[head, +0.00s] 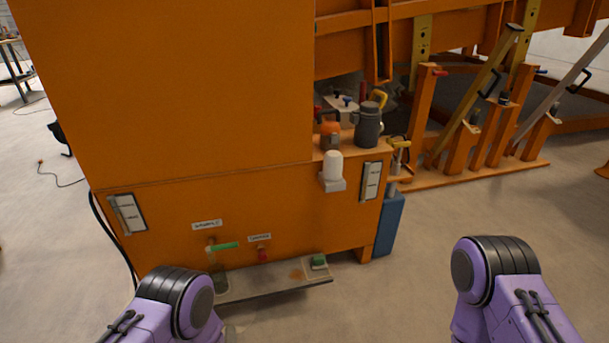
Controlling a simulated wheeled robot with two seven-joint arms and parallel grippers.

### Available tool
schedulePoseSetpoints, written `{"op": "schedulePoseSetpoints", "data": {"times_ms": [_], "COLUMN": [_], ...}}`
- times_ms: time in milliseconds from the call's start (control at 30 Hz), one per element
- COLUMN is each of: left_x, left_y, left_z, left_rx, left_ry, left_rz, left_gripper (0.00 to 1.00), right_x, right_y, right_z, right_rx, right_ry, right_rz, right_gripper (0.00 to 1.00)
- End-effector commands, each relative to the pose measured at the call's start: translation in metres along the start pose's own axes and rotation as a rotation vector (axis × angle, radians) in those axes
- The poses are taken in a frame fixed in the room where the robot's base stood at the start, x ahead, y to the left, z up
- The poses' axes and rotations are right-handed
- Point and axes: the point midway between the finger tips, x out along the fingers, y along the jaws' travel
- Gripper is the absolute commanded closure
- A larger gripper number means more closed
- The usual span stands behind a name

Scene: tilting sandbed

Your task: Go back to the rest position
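My two purple arms with black joint bands show at the bottom of the head view, one at the lower left and one at the lower right. Only their upper links and joints are visible. Both grippers are outside the picture, so I cannot see whether they hold anything. The large orange sandbed cabinet (180,90) stands in front of me. A green-handled valve (224,246) and a red valve (262,255) sit low on its front.
A grey shelf (270,285) juts out low at the cabinet's front. A grey jug (368,126) and an orange-topped jar (331,134) stand on the ledge. A blue container (390,226) stands at the right corner.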

Motion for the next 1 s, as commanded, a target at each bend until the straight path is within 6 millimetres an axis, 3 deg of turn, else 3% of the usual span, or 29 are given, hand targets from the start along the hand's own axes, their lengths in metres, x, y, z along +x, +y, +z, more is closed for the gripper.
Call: {"op": "schedulePoseSetpoints", "data": {"times_ms": [167,300,400,600,700,1000], "left_x": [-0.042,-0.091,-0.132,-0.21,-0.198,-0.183], "left_y": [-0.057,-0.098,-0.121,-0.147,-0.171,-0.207], "left_z": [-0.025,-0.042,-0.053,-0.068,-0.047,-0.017], "left_rx": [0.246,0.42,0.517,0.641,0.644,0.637], "left_ry": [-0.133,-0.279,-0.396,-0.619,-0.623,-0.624], "left_rz": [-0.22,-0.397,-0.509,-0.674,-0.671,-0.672], "left_gripper": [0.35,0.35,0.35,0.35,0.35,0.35], "right_x": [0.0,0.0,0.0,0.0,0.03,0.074], "right_y": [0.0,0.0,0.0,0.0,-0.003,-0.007], "right_z": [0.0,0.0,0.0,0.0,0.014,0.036], "right_rx": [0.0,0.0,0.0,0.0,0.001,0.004], "right_ry": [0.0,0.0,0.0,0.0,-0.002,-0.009], "right_rz": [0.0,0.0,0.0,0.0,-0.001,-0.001], "right_gripper": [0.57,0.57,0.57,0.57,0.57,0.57]}}
